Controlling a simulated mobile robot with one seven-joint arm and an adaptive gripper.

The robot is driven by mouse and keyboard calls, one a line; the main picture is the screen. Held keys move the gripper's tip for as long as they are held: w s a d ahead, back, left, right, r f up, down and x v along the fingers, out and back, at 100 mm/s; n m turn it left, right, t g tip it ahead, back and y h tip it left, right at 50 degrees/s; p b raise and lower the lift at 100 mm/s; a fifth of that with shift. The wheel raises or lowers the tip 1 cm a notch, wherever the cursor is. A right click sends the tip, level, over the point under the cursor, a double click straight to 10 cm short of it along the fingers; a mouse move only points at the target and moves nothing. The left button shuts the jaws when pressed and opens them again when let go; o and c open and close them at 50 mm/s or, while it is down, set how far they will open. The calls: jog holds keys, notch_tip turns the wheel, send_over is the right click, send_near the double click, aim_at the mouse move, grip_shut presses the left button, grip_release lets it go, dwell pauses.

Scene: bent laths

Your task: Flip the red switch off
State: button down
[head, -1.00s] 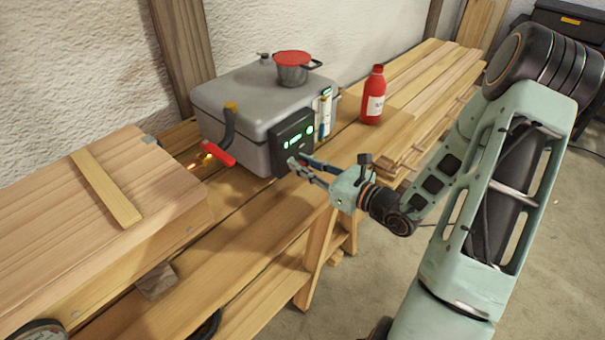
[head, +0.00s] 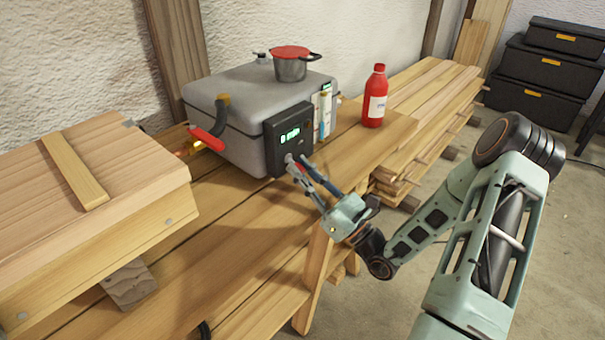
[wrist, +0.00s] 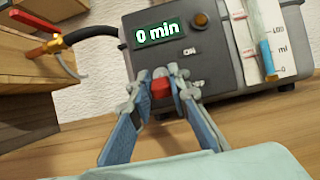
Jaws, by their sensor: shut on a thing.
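The red switch (wrist: 160,88) sits low on the dark control panel (wrist: 170,60), below the display reading "0 min" and beside the "ON" label in the wrist view. My gripper (wrist: 161,82) has its two fingertips closed around the switch, one on each side. In the head view the panel (head: 289,135) is on the front of a grey box (head: 240,105), and my gripper (head: 293,163) reaches its lower part. There the fingertips hide the switch. The lower label is partly hidden by a finger in the wrist view.
A gauge with blue liquid (wrist: 266,55) stands right of the panel. A red-handled valve (head: 207,139) is on the box's left, a red-lidded pot (head: 290,65) on top. A red bottle (head: 375,97) stands on the bench to the right. Bare bench (head: 245,215) lies in front.

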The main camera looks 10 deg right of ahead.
dwell(0.4)
jog(key=c, duration=1.8)
grip_release()
jog(key=v, duration=1.2)
jog(key=shift+a, duration=0.1)
